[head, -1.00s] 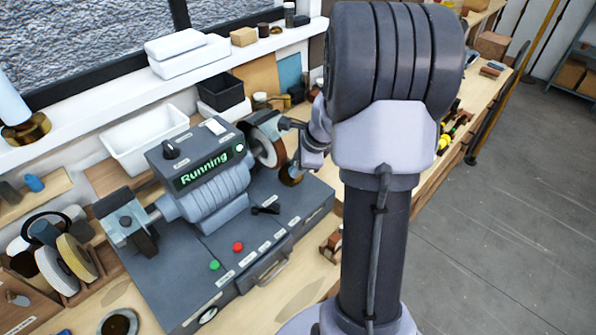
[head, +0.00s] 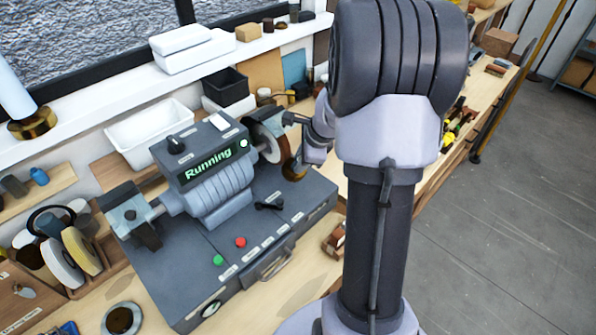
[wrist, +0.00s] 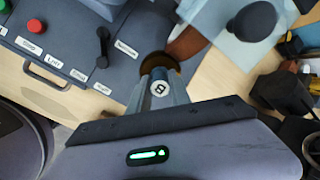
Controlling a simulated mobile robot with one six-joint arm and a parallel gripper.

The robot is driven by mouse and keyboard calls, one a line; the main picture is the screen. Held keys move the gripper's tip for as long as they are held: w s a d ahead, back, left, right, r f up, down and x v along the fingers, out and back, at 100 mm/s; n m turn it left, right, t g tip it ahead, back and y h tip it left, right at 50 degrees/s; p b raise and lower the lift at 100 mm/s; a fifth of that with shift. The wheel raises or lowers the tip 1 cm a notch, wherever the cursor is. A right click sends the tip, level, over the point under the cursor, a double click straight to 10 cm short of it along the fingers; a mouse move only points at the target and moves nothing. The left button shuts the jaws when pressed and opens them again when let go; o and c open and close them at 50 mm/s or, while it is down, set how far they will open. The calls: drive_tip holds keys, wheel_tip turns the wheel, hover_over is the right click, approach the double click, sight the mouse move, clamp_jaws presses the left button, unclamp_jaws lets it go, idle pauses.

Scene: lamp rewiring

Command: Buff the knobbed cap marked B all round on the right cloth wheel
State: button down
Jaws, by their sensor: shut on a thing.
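The knobbed cap, a dark brownish-bronze disc (head: 294,169), is in my gripper, low beside the right cloth wheel (head: 271,146). In the wrist view the cap (wrist: 153,64) lies just beyond the fingertips, and its pale round knob (wrist: 159,88) with a dark mark, seemingly B, sits between the fingers. My gripper (wrist: 160,88) is shut on that knob. The brown wheel edge (wrist: 187,43) shows right beside the cap; I cannot tell whether they touch. The buffing machine's display (head: 210,164) reads "Running". My arm hides part of the area right of the wheel.
A pale guard with a dark knob (wrist: 254,21) is close to the right of my gripper in the wrist view. A black lever (head: 269,204), red button (head: 240,242) and green button (head: 218,260) sit on the base. A white bin (head: 150,133) stands behind.

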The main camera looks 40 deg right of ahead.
drive_tip(key=shift+w+a+r, duration=0.1)
drive_tip(key=shift+a, duration=0.1)
drive_tip(key=shift+d, duration=0.35)
drive_tip(key=shift+a, duration=0.35)
drive_tip(key=shift+s+f+b, duration=0.5)
drive_tip(key=shift+s+b, duration=0.05)
drive_tip(key=shift+b, duration=0.15)
drive_tip(key=m, duration=0.3)
drive_tip(key=s+m+g+p, duration=0.1)
drive_tip(key=m, duration=0.3)
drive_tip(key=shift+s+d, duration=0.1)
drive_tip(key=shift+d, duration=0.05)
drive_tip(key=m, duration=0.3)
drive_tip(key=m+p, duration=0.1)
drive_tip(key=m, duration=0.2)
drive_tip(key=shift+s+d, duration=0.15)
drive_tip(key=shift+s, duration=0.05)
drive_tip(key=m, duration=0.3)
drive_tip(key=shift+s+f+m+t, duration=0.1)
drive_tip(key=shift+s+m+t, duration=0.05)
drive_tip(key=shift+m+t, duration=0.2)
drive_tip(key=shift+w+m+p, duration=0.25)
drive_tip(key=shift+p, duration=0.15)
drive_tip(key=shift+w+r+p, duration=0.6)
drive_tip(key=shift+w+p, duration=0.25)
drive_tip(key=shift+w, duration=0.2)
drive_tip(key=shift+f, duration=0.1)
